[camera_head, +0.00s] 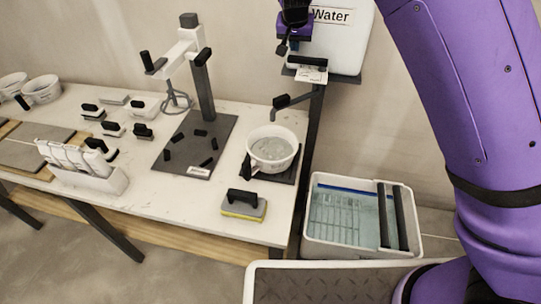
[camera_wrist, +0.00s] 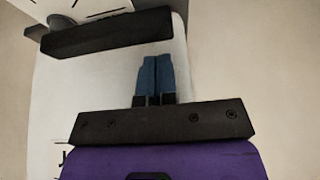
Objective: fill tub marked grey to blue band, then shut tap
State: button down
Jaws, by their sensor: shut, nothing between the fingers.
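The white water tank (camera_head: 340,38), labelled "Water", stands high at the back right. A tap spout (camera_head: 292,100) with a dark knob sticks out from the post below it. A white tub (camera_head: 273,166) with a dark handle sits below the spout on a dark pad. Its inside looks greyish; I cannot make out a water level, a blue band or a grey mark. My gripper (camera_head: 284,46) is in front of the tank, above the spout and apart from it. In the wrist view its blue fingertips (camera_wrist: 157,75) are together and empty. The tank (camera_wrist: 110,75) fills much of that view.
A wash bucket (camera_head: 312,235) with water, a blue line and dark rollers stands on the floor at right. On the bench (camera_head: 135,190) are a sponge float (camera_head: 243,205), a mixer stand (camera_head: 203,95) and several hand tools. More white tubs (camera_head: 42,90) stand far left.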

aim_at(293, 59)
jog(key=shift+f, duration=0.25)
dwell(0.3)
jog(key=shift+s+f, duration=0.15)
jog(key=shift+f, duration=0.7)
jog(key=shift+s+f, duration=0.15)
jog(key=shift+f, duration=0.65)
jog(key=shift+s+a, duration=0.25)
jog(key=shift+s, duration=1.05)
dwell(0.4)
jog(key=shift+w+r, duration=0.3)
jog(key=shift+r, duration=0.5)
jog(key=shift+w+r, duration=0.2)
jog(key=shift+r, duration=0.75)
jog(key=shift+w+r, duration=0.2)
jog(key=shift+r, duration=0.7)
jog(key=shift+d, duration=0.1)
